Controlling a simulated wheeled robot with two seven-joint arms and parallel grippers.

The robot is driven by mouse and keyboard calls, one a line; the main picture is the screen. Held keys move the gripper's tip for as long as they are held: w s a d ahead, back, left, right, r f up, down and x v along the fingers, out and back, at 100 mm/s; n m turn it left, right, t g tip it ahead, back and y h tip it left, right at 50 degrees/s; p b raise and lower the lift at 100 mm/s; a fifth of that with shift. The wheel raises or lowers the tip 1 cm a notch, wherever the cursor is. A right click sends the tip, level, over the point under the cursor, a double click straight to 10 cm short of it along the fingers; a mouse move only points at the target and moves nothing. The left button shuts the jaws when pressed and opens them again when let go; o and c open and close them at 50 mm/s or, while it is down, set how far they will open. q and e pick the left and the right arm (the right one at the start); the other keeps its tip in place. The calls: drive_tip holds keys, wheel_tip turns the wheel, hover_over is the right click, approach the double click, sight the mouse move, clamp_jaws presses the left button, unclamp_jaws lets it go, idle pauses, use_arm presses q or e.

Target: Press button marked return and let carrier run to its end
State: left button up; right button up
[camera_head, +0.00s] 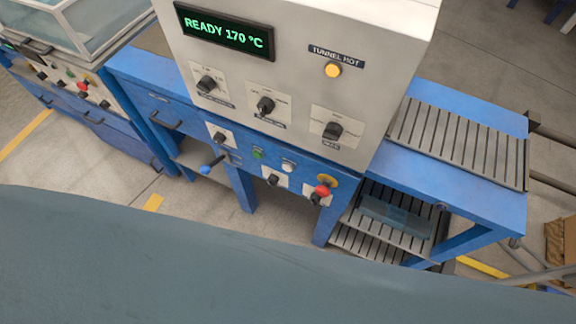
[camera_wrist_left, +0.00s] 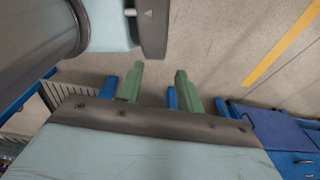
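A blue machine carries a row of controls on its front (camera_head: 285,162), with a green button (camera_head: 257,154), a white button (camera_head: 288,166) and a red mushroom knob (camera_head: 321,190). The lettering there is too small to read, so I cannot tell which one is marked return. A bluish, see-through flat piece (camera_head: 395,217) lies on the lower slatted track at the right; I cannot tell whether it is the carrier. My left gripper shows in the left wrist view (camera_wrist_left: 157,86), with its two green fingers apart and nothing between them. My right gripper is not in view.
The white panel above has a display reading READY 170 °C (camera_head: 226,31) and a lit amber TUNNEL HOT lamp (camera_head: 333,70). A blue-handled lever (camera_head: 208,168) sticks out at the left. An upper roller track (camera_head: 460,140) is bare. Another machine (camera_head: 85,90) stands far left.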

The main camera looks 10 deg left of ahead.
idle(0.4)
use_arm(q)
clamp_jaws()
idle(1.6)
